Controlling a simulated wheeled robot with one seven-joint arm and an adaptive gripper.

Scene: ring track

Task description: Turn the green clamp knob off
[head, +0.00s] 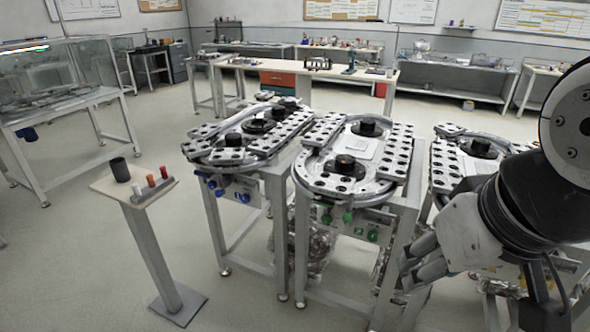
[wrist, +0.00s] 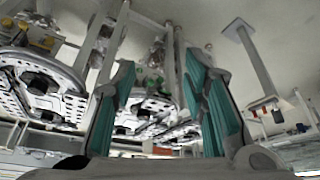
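Green knobs sit on the front panel of the middle ring-track table; the upper pair includes one green knob (head: 347,216), and lower green buttons (head: 372,236) sit beneath. I cannot tell which one is the clamp knob. My gripper (head: 412,272) is to the right of the panel and nearer the camera, apart from the knobs. In the wrist view, which looks upside down, my gripper (wrist: 160,68) has its two teal-padded fingers spread with nothing between them. A green knob (wrist: 154,84) shows small and distant in the gap between the fingers.
The middle ring-track table (head: 318,182) stands between a left track table with blue knobs (head: 243,197) and a right one (head: 447,180) partly behind my arm. A small stand (head: 100,187) with a black cup (head: 120,169) is at left. Open floor lies in front.

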